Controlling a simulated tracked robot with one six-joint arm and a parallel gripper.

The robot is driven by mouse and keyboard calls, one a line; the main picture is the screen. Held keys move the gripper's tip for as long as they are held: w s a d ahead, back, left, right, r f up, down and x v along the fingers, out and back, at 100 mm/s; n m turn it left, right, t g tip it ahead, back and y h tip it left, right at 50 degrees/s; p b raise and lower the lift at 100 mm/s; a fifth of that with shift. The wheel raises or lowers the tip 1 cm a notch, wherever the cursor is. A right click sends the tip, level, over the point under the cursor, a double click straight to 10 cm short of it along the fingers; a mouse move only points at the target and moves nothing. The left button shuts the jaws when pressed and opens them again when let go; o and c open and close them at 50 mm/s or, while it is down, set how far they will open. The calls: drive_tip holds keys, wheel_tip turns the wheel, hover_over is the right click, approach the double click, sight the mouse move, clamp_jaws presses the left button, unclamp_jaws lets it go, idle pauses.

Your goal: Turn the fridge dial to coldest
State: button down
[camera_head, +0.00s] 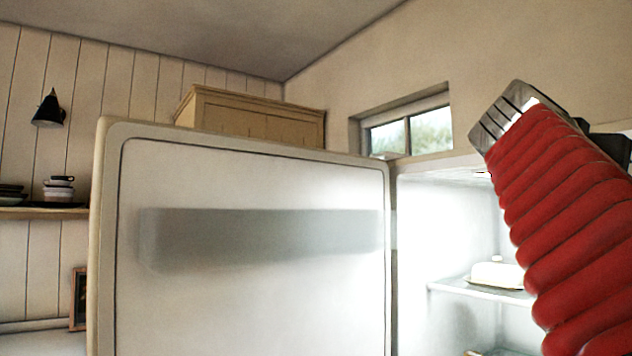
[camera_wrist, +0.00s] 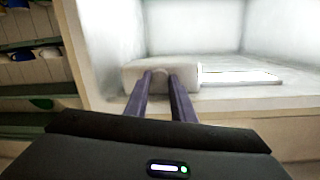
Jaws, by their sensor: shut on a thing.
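In the wrist view the two dark fingers of my gripper (camera_wrist: 160,80) reach to a pale box-shaped housing (camera_wrist: 188,72) on the fridge's inside wall. The fingertips are close together around a small pale knob, the fridge dial (camera_wrist: 160,74), on the front of the housing. My gripper is shut on the dial. No markings on the dial can be read, so its setting cannot be told. In the head view the fridge (camera_head: 420,250) is lit inside and its door (camera_head: 250,300) stands open. The gripper and dial do not show there; my red-sleeved arm covers the right side.
A white covered dish (camera_head: 497,273) stands on a glass shelf (camera_head: 470,289) inside the fridge. A bright flat panel (camera_wrist: 240,77) lies beside the housing in the wrist view. The open door fills the middle of the head view, with a wall shelf (camera_head: 40,212) of crockery to its left.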

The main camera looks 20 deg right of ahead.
drive_tip(key=c, duration=1.8)
unclamp_jaws()
drive_tip(key=shift+d, duration=0.1)
drive_tip(key=s+a+r, duration=0.1)
drive_tip(key=a, duration=1.2)
drive_tip(key=shift+s+a, duration=0.25)
drive_tip(key=shift+a, duration=0.1)
